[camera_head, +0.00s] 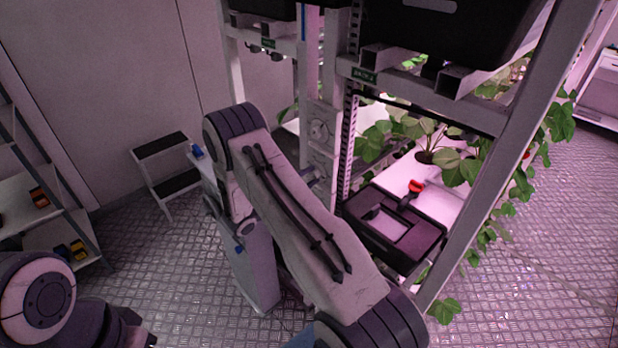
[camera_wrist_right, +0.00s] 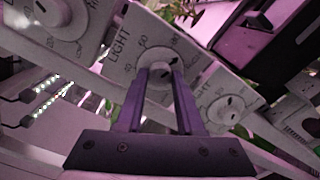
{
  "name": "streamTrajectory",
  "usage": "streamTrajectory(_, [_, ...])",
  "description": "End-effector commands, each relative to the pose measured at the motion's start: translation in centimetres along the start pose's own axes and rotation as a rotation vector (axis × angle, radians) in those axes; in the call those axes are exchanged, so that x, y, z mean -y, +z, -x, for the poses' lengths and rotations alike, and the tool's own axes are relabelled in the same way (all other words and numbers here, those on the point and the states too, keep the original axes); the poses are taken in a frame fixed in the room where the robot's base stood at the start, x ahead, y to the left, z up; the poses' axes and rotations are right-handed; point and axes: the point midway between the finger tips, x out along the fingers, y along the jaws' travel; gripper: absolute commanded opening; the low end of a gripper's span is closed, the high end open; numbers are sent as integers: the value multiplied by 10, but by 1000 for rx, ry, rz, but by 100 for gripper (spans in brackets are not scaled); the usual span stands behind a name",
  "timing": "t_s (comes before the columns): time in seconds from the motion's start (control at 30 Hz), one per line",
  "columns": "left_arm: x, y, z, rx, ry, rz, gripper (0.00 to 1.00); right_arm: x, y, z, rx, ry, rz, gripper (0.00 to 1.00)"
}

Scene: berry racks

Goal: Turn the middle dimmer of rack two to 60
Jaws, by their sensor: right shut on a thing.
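In the right wrist view three round dimmers sit in a row on pale plates lettered LIGHT. The middle dimmer (camera_wrist_right: 159,74) is between the two purple fingers of my right gripper (camera_wrist_right: 160,82), which are shut on its knob. A dark mark shows at the knob's upper right; its exact reading is unclear. The left dimmer (camera_wrist_right: 52,16) and the right dimmer (camera_wrist_right: 223,108) are free.
The rack's slanting front post (camera_head: 515,140) stands right of my right arm. A black tray (camera_head: 395,228) and leafy plants (camera_head: 460,150) are inside it. A step stool (camera_head: 165,165) and a shelf (camera_head: 50,195) stand left. Open metal floor lies at right.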

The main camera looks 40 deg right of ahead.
Motion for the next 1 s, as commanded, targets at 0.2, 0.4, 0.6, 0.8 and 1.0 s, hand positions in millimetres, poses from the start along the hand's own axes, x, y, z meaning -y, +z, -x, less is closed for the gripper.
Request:
streamTrajectory(0.2, [1, 0, -8, 0, 0, 1, 50, 2, -1, 0, -1, -1, 80, 0])
streamTrajectory(0.4, [1, 1, -18, 0, 0, 3, 50, 3, -1, 1, -1, -1, 229, 0])
streamTrajectory(0.6, [2, 2, -27, 0, 0, 5, 50, 2, -1, 1, -1, -1, 418, 0])
streamTrajectory(0.8, [2, 2, -33, 0, 0, 6, 50, 2, -1, 1, -1, -1, 609, 0])
streamTrajectory(1.0, [3, 2, -36, 0, 0, 6, 50, 1, 0, 1, -2, -1, 798, 0])
